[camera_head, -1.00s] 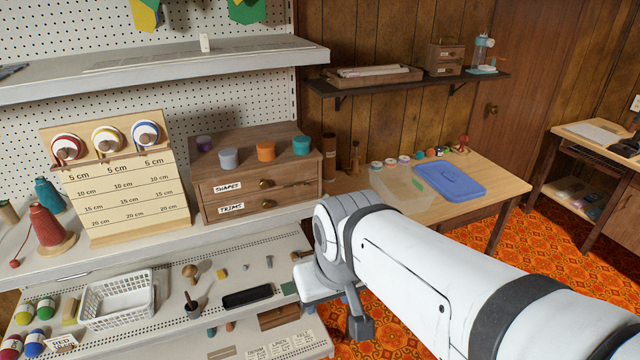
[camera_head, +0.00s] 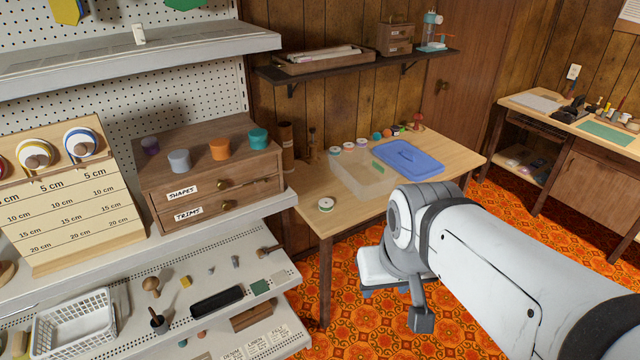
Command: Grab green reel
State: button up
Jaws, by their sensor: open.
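A small white-rimmed reel (camera_head: 325,204) with a greenish centre lies at the near left of the wooden table; it looks like the green reel, but its colour is hard to tell at this size. My gripper (camera_head: 372,290) hangs in front of the table's front edge, to the right of and nearer than the near reel. It is open, apart from every reel, with its fingertips mostly hidden behind my wrist.
A clear tray (camera_head: 352,187) and a blue lid (camera_head: 411,159) lie on the wooden table (camera_head: 300,213). A shelf unit with a wooden drawer box (camera_head: 165,175) and a white basket (camera_head: 60,342) stands at left. Patterned floor is free below my arm.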

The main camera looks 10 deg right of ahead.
aim_at(326, 204)
jog(key=z, duration=0.3)
jog(key=i, duration=1.5)
jog(key=u, duration=0.55)
